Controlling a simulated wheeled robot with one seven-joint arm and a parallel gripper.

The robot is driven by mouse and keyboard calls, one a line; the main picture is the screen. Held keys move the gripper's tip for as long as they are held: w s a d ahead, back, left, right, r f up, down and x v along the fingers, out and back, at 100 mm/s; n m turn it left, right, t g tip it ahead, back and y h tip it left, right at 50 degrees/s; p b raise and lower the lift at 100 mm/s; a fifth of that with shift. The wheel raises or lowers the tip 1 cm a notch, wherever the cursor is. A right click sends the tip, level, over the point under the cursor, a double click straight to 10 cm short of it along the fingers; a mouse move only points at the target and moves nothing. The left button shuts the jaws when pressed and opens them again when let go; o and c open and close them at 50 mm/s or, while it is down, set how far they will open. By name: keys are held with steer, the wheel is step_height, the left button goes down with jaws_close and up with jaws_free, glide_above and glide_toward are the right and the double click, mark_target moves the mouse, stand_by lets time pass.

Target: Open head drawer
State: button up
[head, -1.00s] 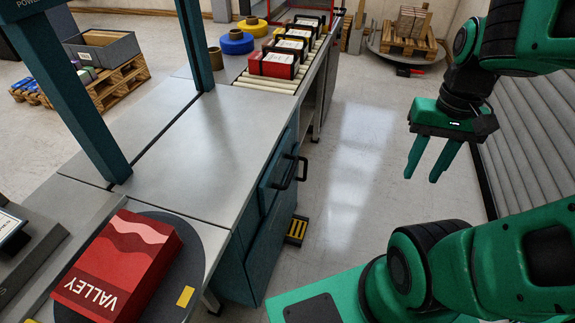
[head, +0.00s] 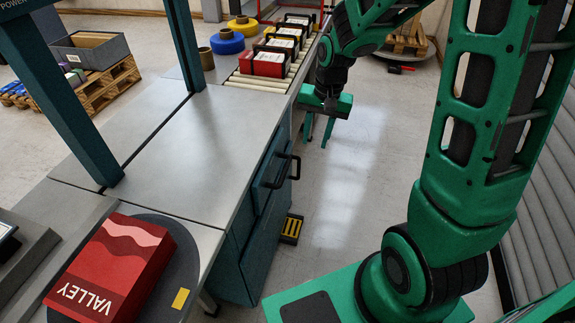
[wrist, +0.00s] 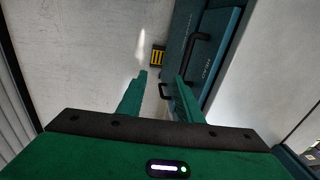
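The teal drawer unit (head: 262,215) stands under the grey counter, with a black bar handle (head: 283,170) on its upper front. The drawer looks closed. In the wrist view, the teal front (wrist: 208,62) carries small lettering too blurred to read surely, and a black handle (wrist: 198,40) stands out from it. A second dark handle (wrist: 163,91) shows partly behind my fingers. My gripper (head: 318,132) is open and empty, pointing down over the aisle beyond the handle, apart from it. Its spread fingers also show in the wrist view (wrist: 161,80).
A red VALLEY box (head: 112,265) lies on a round grey plate (head: 190,245) at the counter's near end. A roller conveyor (head: 262,85) with several red boxes is at the back. A black-and-yellow step (head: 291,229) sits on the floor. The aisle floor is otherwise clear.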

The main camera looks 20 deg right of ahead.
steer(key=y, duration=0.1)
glide_toward(285, 169)
steer(key=f, duration=0.5)
steer(key=a+f, duration=0.1)
steer(key=f, duration=0.2)
steer(key=shift+w+a, duration=0.15)
steer(key=shift+w, duration=0.15)
